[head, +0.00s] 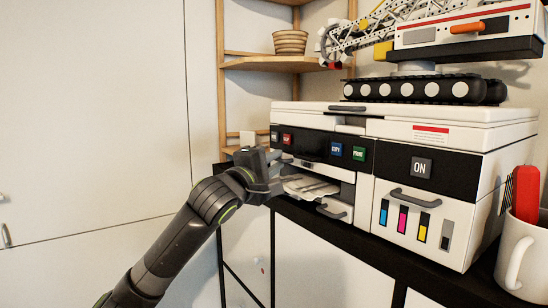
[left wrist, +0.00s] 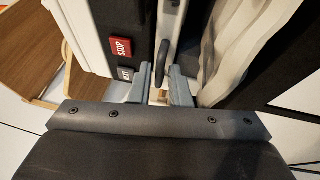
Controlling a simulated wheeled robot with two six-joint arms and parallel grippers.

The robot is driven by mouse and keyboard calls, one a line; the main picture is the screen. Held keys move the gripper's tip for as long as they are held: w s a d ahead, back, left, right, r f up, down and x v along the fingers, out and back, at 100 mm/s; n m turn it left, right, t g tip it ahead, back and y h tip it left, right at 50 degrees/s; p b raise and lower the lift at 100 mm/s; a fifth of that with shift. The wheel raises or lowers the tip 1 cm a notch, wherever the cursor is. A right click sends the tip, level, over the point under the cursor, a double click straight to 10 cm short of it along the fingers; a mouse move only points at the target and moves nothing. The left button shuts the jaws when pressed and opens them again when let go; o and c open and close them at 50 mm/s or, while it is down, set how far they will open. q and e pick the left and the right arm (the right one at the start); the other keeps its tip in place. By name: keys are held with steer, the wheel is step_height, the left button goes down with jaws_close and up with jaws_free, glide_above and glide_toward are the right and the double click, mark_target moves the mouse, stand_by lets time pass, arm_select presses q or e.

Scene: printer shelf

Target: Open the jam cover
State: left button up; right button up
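The white printer (head: 450,130) stands on a dark cabinet top. A white panel with a dark bar handle (head: 305,164), likely the jam cover, lies below its black button strip and looks closed. In the left wrist view the handle (left wrist: 162,58) lies just ahead of my fingers, its near end in line with the gap between the tips. My left gripper (head: 277,158) is at the printer's left front; the wrist view shows its fingers (left wrist: 160,80) apart with a gap between them. Whether they touch the handle is unclear. My right gripper is not in view.
Crumpled paper (head: 312,187) lies in the open slot below the panel. A small drawer handle (head: 333,210) is beneath it. STOP (left wrist: 121,48) and other buttons are close to the fingers. A white mug (head: 520,255) stands at right; a wooden shelf (head: 270,64) is behind.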

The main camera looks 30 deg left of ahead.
arm_select(q)
jaws_close()
stand_by(0.3)
steer(key=s+b, duration=0.1)
steer(key=s+a+b, duration=0.1)
steer(key=shift+s+a, duration=0.1)
steer(key=shift+s, duration=0.2)
jaws_free()
